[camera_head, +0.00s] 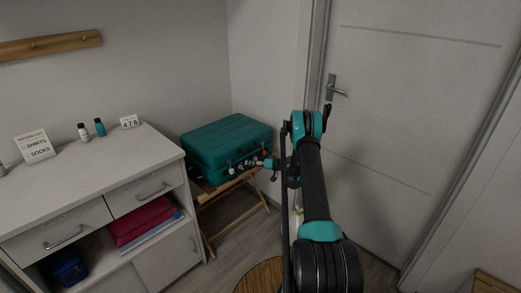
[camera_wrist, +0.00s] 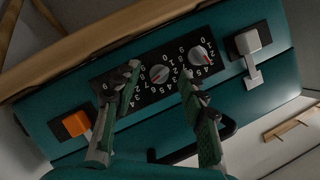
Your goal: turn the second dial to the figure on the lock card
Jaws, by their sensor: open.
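The teal suitcase (camera_head: 228,142) lies on a folding wooden stand. Its black dial panel (camera_wrist: 173,93) fills the middle of the wrist view. The middle dial (camera_wrist: 160,73), a pale knob with a red mark, sits between my open fingers. Another dial (camera_wrist: 200,53) is to its right, by the right fingertip. The panel's left part is hidden behind my left finger. My gripper (camera_wrist: 160,76) is open and empty, its fingertips either side of the middle dial; contact cannot be told. It reaches the case front in the head view (camera_head: 268,163). The lock card (camera_head: 130,121) on the dresser appears to read 476.
An orange latch (camera_wrist: 76,123) and a white latch (camera_wrist: 247,42) flank the panel. A dark handle (camera_wrist: 190,146) lies below it. The stand (camera_head: 235,187) is beside the white dresser (camera_head: 95,175), which carries two small bottles and a packing list. A door (camera_head: 410,110) is at right.

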